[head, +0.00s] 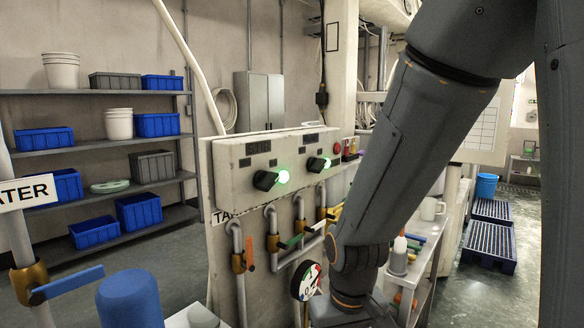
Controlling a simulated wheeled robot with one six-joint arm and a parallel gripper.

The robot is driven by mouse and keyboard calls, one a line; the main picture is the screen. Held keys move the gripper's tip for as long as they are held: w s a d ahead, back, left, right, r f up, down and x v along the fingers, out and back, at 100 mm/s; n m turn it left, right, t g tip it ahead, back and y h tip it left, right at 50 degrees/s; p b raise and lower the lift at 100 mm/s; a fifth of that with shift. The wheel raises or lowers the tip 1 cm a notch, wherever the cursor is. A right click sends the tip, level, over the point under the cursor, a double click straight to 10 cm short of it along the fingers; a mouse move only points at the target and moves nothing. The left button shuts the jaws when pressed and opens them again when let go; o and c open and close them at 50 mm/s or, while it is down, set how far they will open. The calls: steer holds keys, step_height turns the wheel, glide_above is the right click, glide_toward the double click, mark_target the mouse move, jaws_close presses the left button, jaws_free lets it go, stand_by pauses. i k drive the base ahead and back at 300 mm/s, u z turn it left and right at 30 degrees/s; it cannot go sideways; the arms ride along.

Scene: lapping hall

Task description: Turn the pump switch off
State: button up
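A pale control box (232,185) on a panel carries two black rotary switches. The left switch (266,180) has a lit green lamp at its right side, and the right switch (315,164) has one too. Dark label plates sit above each, the left one (258,147) and the right one (311,139); their lettering is too small to read surely, so I cannot tell which is the pump switch. My arm comes down from the upper right, in front of and right of the box. Its wrist is at the bottom edge, and my gripper is outside the picture.
Below the box are pipes with an orange-handled valve (250,254), a green-handled valve (290,241) and a round gauge (305,281). A red button (337,148) is at the box's right end. A blue-handled valve (68,285) and blue cylinder (130,300) stand front left.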

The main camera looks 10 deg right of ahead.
mark_target(315, 165)
steer(key=u, duration=0.15)
steer(key=k, duration=0.4)
steer(key=u, duration=0.55)
steer(key=k, duration=0.9)
steer(key=z, duration=0.35)
steer(key=i, duration=0.6)
steer(key=z, duration=0.8)
steer(key=i, duration=0.75)
